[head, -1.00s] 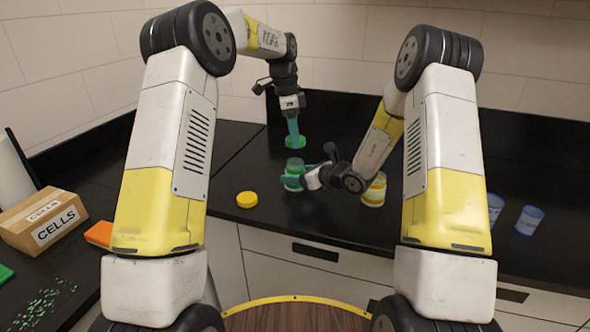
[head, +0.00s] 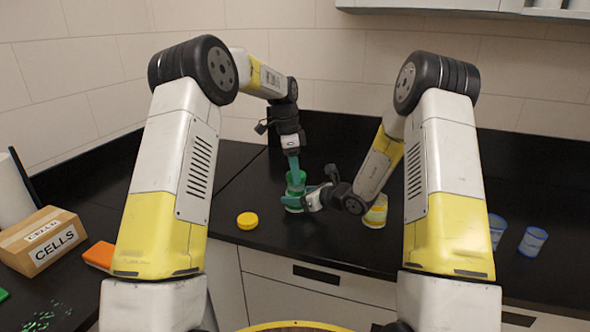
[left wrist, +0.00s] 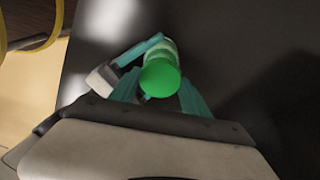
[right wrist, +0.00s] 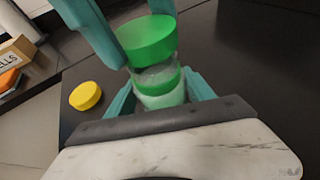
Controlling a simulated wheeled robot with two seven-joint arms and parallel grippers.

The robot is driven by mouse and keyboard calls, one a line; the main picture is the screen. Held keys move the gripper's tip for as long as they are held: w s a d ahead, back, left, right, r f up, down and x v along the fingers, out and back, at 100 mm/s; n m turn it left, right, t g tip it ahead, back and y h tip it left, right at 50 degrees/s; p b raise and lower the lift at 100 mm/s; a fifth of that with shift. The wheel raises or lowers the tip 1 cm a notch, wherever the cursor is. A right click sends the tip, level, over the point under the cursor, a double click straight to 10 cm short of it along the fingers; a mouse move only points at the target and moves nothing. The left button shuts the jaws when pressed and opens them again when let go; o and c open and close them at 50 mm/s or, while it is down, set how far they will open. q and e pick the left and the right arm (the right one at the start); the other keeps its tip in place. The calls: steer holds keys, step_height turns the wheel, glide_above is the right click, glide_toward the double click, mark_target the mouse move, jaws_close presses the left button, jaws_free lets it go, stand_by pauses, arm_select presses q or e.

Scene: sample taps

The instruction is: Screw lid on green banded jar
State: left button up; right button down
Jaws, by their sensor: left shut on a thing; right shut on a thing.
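The green lid (right wrist: 147,38) is held level by my left gripper (head: 294,172), whose teal fingers come down on it from above. The green banded jar (right wrist: 160,88) stands upright on the black counter, and my right gripper (head: 308,198) is shut around its side. In the right wrist view the lid is over the jar's mouth, with a band of clear glass showing between lid and green band. I cannot tell whether lid and rim touch.
A yellow lid (head: 247,221) lies on the counter left of the jar. A yellow banded jar (head: 376,212) stands close to the right, behind my right wrist. Blue banded jars (head: 532,241) stand farther right. A cardboard box (head: 42,240) and an orange item (head: 99,255) lie at left.

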mark_target(293, 190)
arm_select(q)
steer(key=shift+f, duration=0.65)
steer(key=shift+f, duration=0.55)
